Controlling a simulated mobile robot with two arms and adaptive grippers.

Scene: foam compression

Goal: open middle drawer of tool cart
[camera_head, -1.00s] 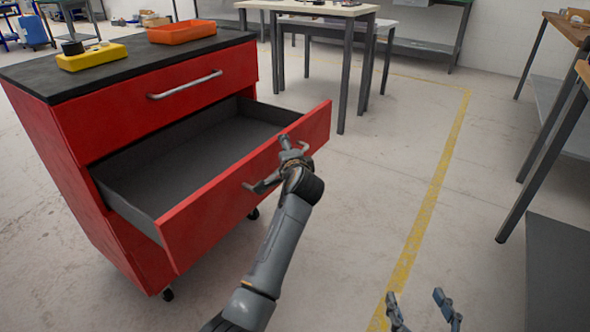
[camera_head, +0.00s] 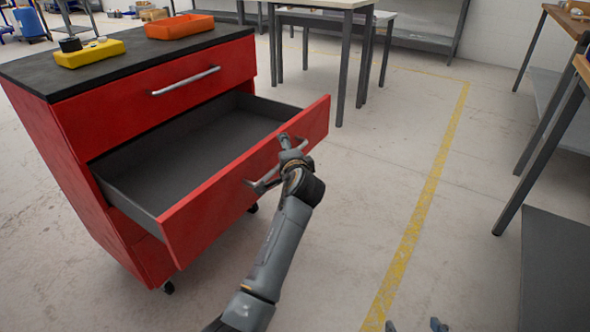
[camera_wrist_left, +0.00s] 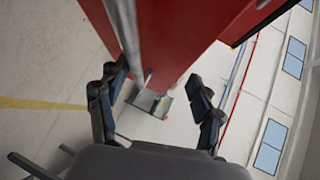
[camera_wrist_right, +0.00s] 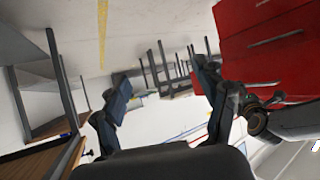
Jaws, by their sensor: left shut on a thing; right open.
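The red tool cart (camera_head: 60,150) stands at the left with a black top. Its middle drawer (camera_head: 245,185) is pulled well out and looks empty inside. In the left wrist view, the handle bar (camera_wrist_left: 124,30) runs beside one finger of the left gripper (camera_wrist_left: 155,100). My right gripper (camera_head: 415,326) is open and empty, with only its fingertips at the bottom edge. The right wrist view shows its spread fingers (camera_wrist_right: 160,85).
The closed top drawer has a silver handle (camera_head: 186,81). A yellow tray (camera_head: 90,54) and an orange tray (camera_head: 180,26) lie on the cart. Tables stand behind (camera_head: 318,4) and at the right (camera_head: 565,22). Floor right of the drawer is clear.

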